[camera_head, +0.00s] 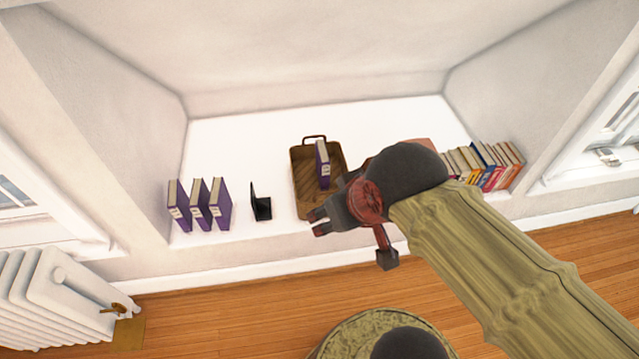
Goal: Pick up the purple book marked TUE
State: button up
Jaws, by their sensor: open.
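Three purple books stand upright side by side at the left of the white ledge: a left one (177,206), a middle one (199,204) and a right one (221,204). Another purple book (323,165) stands in a brown tray (305,172) with a handle. Their pale spine labels are too small to read, so I cannot tell which is marked TUE. My gripper (315,222) is open and empty, its fingers pointing left. In the picture it lies over the tray's front right edge, to the right of the three books and below the book in the tray.
A black bookend (261,204) stands between the three books and the tray. A row of colored books (490,165) stands at the ledge's right end, partly behind my arm. A white radiator (60,295) is at lower left. The ledge behind the bookend is clear.

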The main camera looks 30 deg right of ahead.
aim_at(178, 201)
jog(key=i+j, duration=0.15)
jog(key=j, duration=0.25)
jog(key=i+j, duration=0.15)
jog(key=j, duration=0.25)
jog(key=i+j, duration=0.15)
jog(key=j, duration=0.3)
jog(key=i+j, duration=0.15)
jog(key=j, duration=0.25)
